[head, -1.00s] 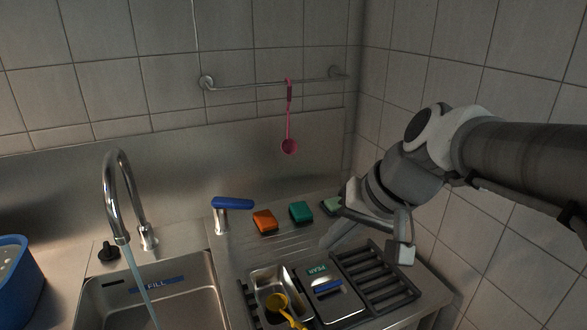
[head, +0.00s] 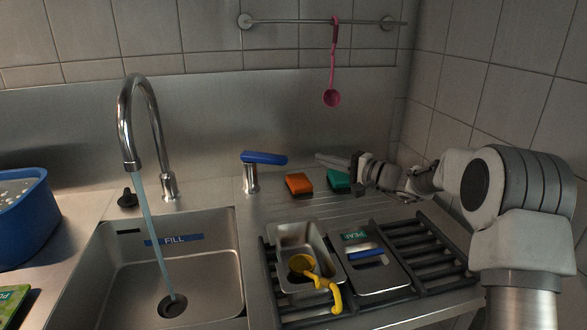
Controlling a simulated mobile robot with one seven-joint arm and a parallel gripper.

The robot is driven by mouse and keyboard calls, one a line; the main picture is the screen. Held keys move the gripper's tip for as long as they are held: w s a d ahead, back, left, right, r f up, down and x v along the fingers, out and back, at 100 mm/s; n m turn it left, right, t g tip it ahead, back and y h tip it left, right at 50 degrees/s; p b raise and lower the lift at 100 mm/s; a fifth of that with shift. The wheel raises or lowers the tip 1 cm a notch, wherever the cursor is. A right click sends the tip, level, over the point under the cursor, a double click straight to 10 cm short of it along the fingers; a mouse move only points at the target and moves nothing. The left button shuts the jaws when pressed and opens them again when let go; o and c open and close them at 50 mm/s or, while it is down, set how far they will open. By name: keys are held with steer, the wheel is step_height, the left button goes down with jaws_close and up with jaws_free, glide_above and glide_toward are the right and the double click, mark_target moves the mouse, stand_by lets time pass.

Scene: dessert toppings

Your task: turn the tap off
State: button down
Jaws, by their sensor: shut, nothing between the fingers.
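The chrome tap (head: 135,120) arches over the sink at left, and a stream of water (head: 153,235) runs from its spout into the basin. A separate short post with a blue lever (head: 264,158) stands to the right of the tap, the lever pointing right. My gripper (head: 322,158) is shut and empty. Its tips point left toward the lever's free end, with a gap between them in the picture. Whether it is level in depth with the lever I cannot tell.
An orange sponge (head: 299,184) and a teal sponge (head: 339,180) lie below my gripper. A metal pan (head: 285,237) with a yellow scoop (head: 318,273) and a lidded pan (head: 374,262) sit on a black rack (head: 428,246). A pink ladle (head: 332,97) hangs from the wall rail.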

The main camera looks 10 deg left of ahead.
mark_target(264, 158)
steer(key=x, duration=0.7)
steer(key=b+x, duration=0.1)
steer(key=x, duration=0.2)
steer(key=shift+w+f, duration=0.35)
steer(key=shift+w, duration=0.15)
steer(key=s, duration=0.2)
steer(key=shift+s+r+b, duration=0.1)
steer(key=shift+s+b, duration=0.15)
steer(key=shift+b, duration=0.1)
steer(key=shift+s+a, duration=0.15)
steer(key=shift+s, duration=0.6)
steer(key=shift+s+a+b, duration=0.1)
steer(key=shift+s+b, duration=0.05)
steer(key=shift+b, duration=0.15)
